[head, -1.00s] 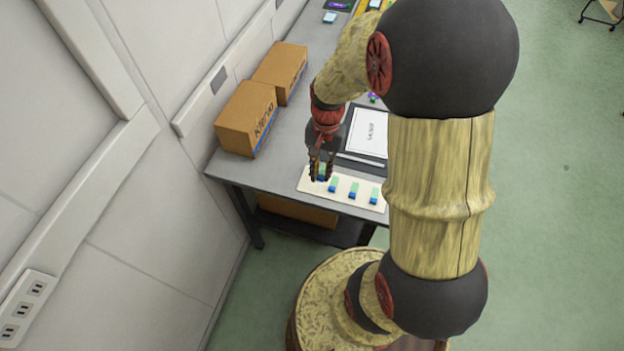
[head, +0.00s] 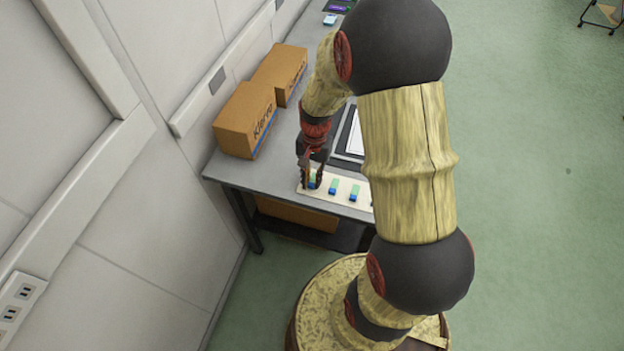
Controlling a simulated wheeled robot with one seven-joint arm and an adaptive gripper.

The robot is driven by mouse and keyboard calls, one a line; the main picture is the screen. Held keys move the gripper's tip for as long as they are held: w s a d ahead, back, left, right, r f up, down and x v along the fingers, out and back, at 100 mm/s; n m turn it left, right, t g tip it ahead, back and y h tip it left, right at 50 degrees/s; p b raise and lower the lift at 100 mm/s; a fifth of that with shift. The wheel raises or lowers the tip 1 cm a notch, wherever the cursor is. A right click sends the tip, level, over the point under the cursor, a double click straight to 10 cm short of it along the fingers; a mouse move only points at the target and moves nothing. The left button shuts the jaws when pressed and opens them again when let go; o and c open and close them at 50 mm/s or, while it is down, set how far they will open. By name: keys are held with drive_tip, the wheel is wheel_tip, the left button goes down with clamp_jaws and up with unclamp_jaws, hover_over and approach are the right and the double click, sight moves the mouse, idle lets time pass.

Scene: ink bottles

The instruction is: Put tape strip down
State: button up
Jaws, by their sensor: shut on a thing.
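My gripper (head: 311,182) points down over the left end of a cream board (head: 343,198) near the table's front edge. I cannot tell whether that strip touches the board. My arm hides the board's right end.
A grey table (head: 255,180) carries two brown cardboard boxes, the nearer (head: 240,120) and the farther (head: 282,70), along the wall at its left. A framed white sheet (head: 355,135) lies behind the board, partly hidden by my arm.

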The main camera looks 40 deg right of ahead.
drive_tip(key=shift+f, duration=0.25)
drive_tip(key=o, duration=0.7)
wheel_tip(320, 180, up, 12)
drive_tip(key=w+d+p, duration=0.1)
drive_tip(key=p, duration=0.2)
wheel_tip(320, 180, up, 13)
drive_tip(key=n+t+h, duration=0.1)
drive_tip(key=n+t, duration=0.2)
drive_tip(key=n, duration=0.1)
hover_over(313, 181)
drive_tip(key=s+a, duration=0.3)
drive_tip(key=a, duration=0.4)
drive_tip(key=shift+s+a+r+n+t, duration=0.55)
drive_tip(key=shift+s+a+r+n, duration=0.5)
drive_tip(key=shift+s+r, duration=0.5)
drive_tip(key=shift+s+a+r+n+t, duration=0.6)
drive_tip(key=shift+s+a+r+n, duration=0.5)
drive_tip(key=shift+s, duration=0.8)
drive_tip(key=shift+s+a+r+n+t, duration=0.55)
drive_tip(key=shift+s+a+r+n, duration=0.45)
drive_tip(key=shift+s+r, duration=0.6)
drive_tip(key=shift+s+d+f, duration=0.1)
